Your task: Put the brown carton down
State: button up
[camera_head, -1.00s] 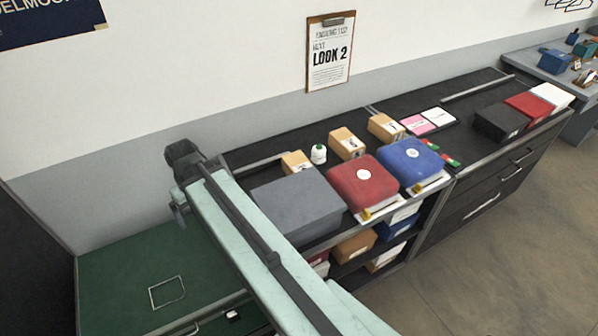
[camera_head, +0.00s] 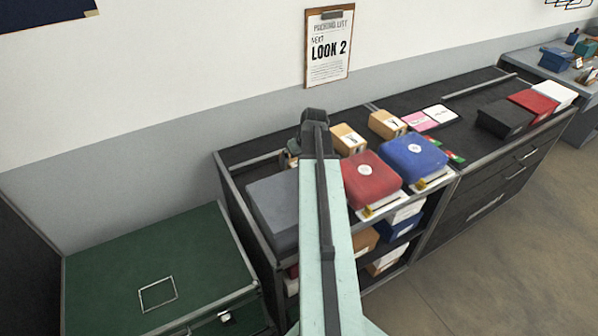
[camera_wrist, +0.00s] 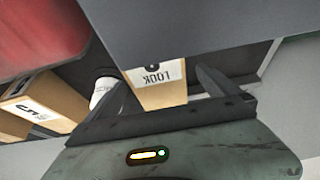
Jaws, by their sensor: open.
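A brown carton (camera_wrist: 158,94) with a white LOOK label lies between the two dark fingers of my gripper (camera_wrist: 158,84) in the wrist view. The fingers are open, and I see a gap on the carton's right side. In the head view, my arm hides most of this carton, and only a sliver (camera_head: 291,157) shows behind the grey box. The end of my arm (camera_head: 316,125) is over the back of the black shelf unit. Another brown carton (camera_head: 348,139) stands just right of it, with a third (camera_head: 387,124) beyond.
A grey box (camera_head: 272,215), red box (camera_head: 371,178) and blue box (camera_head: 414,157) stand along the front of the unit (camera_head: 240,150). A white bottle (camera_wrist: 103,90) is close beside my gripper. A green surface (camera_head: 110,260) with a pale square outline is at lower left.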

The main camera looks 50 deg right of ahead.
aim_at(297, 159)
jog(key=b+x, duration=0.4)
jog(key=x, duration=0.1)
jog(key=shift+d+f+b, duration=0.2)
jog(key=shift+b, duration=0.2)
jog(key=shift+r, duration=0.15)
jog(key=c, duration=1.9)
jog(key=shift+r, duration=0.1)
notch_tip(297, 159, up, 18)
jog(key=p, duration=1.8)
